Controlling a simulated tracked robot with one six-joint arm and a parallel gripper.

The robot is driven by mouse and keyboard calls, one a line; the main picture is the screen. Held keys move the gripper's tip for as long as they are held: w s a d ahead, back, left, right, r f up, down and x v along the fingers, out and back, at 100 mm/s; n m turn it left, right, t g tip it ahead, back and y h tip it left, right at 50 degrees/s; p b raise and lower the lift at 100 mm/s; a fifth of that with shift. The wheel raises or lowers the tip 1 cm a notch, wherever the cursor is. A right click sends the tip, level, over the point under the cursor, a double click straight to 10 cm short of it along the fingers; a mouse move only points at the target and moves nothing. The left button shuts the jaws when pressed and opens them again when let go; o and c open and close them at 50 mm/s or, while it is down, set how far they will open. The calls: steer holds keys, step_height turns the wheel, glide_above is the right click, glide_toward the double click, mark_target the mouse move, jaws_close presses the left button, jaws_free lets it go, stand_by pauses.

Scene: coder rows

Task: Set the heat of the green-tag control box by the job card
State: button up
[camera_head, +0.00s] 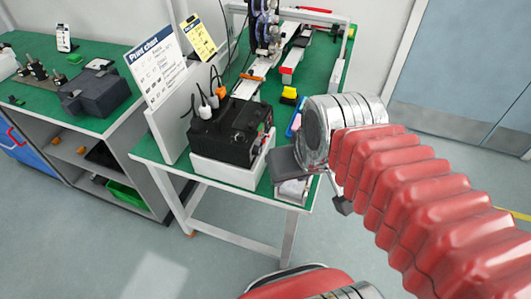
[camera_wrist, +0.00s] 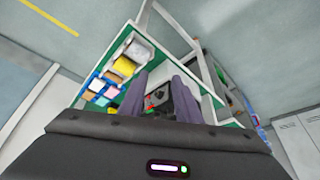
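A black control box (camera_head: 232,132) sits on a white block at the near end of the green bench. Small coloured controls show on its right side, too small to read; I cannot make out a green tag. A yellow card (camera_head: 198,38) and a white "Print chart" board (camera_head: 155,62) stand behind and left of it; I cannot tell which is the job card.
The green bench (camera_head: 318,72) carries spools, a yellow-and-black item (camera_head: 290,95) and a blue item (camera_head: 294,123) behind my wrist. A second bench (camera_head: 105,50) with a dark grey case (camera_head: 95,92) stands at left. The floor in front is clear.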

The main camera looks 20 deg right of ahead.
step_height(320, 180, down, 7)
steer(key=g+y, duration=0.3)
steer(key=g, duration=0.1)
steer(key=m+t+y, duration=0.7)
steer(key=t+y, duration=0.3)
steer(key=y, duration=0.1)
glide_toward(260, 152)
steer(key=v, duration=0.5)
steer(key=shift+w+d+f, duration=0.1)
steer(key=shift+d, duration=0.4)
steer(key=shift+a, duration=0.15)
steer(key=shift+x, duration=6.8)
